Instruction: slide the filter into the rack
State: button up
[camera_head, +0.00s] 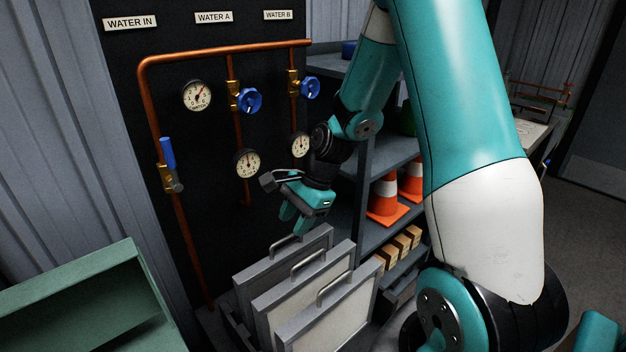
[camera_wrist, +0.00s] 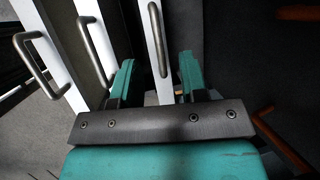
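Three flat framed filters with bar handles stand upright side by side in the head view: a far one (camera_head: 318,241), a middle one (camera_head: 262,304) and a near one (camera_head: 335,318). A grey rack edge (camera_head: 236,330) shows low beside them, mostly hidden. My gripper (camera_head: 293,222) points down just above the far filter's handle. In the wrist view my gripper (camera_wrist: 156,80) is open, with a finger on each side of the far filter's handle (camera_wrist: 157,40). I cannot tell whether the handle lies between the fingertips or below them. The other two handles (camera_wrist: 92,50) are to the left.
A dark board (camera_head: 215,140) with copper pipes, gauges and blue valves stands close behind my gripper. Shelves (camera_head: 385,160) with orange cones (camera_head: 386,195) and small boxes are to the right. A green open box (camera_head: 75,290) stands at the lower left.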

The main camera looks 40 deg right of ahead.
jog(key=v, duration=1.2)
jog(key=shift+r, duration=0.2)
jog(key=shift+s+a, duration=0.1)
jog(key=s+a+r+n+g, duration=0.1)
jog(key=s+a+r+n, duration=0.1)
jog(key=s+a+n, duration=0.6)
jog(key=s+a+r+n+g, duration=0.1)
jog(key=s+a+r+n, duration=0.1)
jog(key=s+a+n, duration=0.7)
jog(key=a+n, duration=0.6)
jog(key=n, duration=0.1)
jog(key=shift+a+n, duration=0.25)
jog(key=shift+n, duration=0.15)
